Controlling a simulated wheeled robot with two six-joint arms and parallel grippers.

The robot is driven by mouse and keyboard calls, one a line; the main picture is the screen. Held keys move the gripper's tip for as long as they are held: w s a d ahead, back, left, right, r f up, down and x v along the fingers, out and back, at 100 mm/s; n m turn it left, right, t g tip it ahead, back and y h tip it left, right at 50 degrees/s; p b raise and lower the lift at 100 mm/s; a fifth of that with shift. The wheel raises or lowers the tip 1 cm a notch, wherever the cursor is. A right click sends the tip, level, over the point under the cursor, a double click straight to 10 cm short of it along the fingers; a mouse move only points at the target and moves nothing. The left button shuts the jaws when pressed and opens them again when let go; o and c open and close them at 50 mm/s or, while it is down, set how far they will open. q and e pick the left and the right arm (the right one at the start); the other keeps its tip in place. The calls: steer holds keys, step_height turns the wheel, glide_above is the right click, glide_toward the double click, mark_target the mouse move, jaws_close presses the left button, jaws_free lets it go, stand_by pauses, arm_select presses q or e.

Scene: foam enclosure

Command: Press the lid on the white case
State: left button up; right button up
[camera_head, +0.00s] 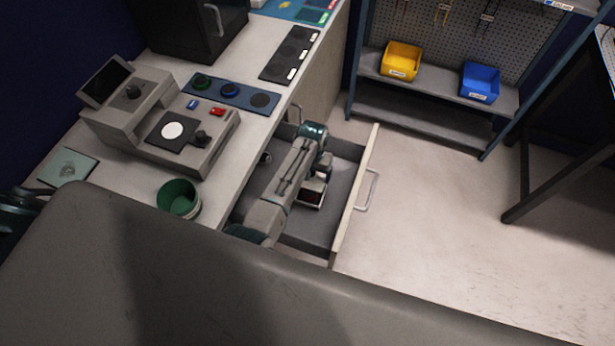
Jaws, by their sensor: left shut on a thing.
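My left gripper (316,180) reaches down into an open drawer (350,215). A grey bench device (215,150) on the counter carries a white disc (172,130) on a black square pad. My right gripper is not in view.
The counter holds a green bucket (179,200), a strip with round pieces (230,92), a black panel (290,54) and a dark cabinet (190,30). Yellow (401,61) and blue (480,82) bins stand on a shelf. The floor right of the drawer is clear.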

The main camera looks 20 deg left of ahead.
arm_select(q)
steer(key=f, duration=0.3)
steer(key=shift+s+a, duration=0.15)
steer(key=shift+a, duration=0.05)
step_height(320, 180, down, 4)
steer(key=b, duration=0.5)
steer(key=shift+f, duration=0.15)
steer(key=shift+f+b, duration=0.5)
steer(key=shift+f, duration=0.5)
steer(key=shift+r, duration=0.1)
steer(key=shift+p, duration=0.4)
stand_by(0.6)
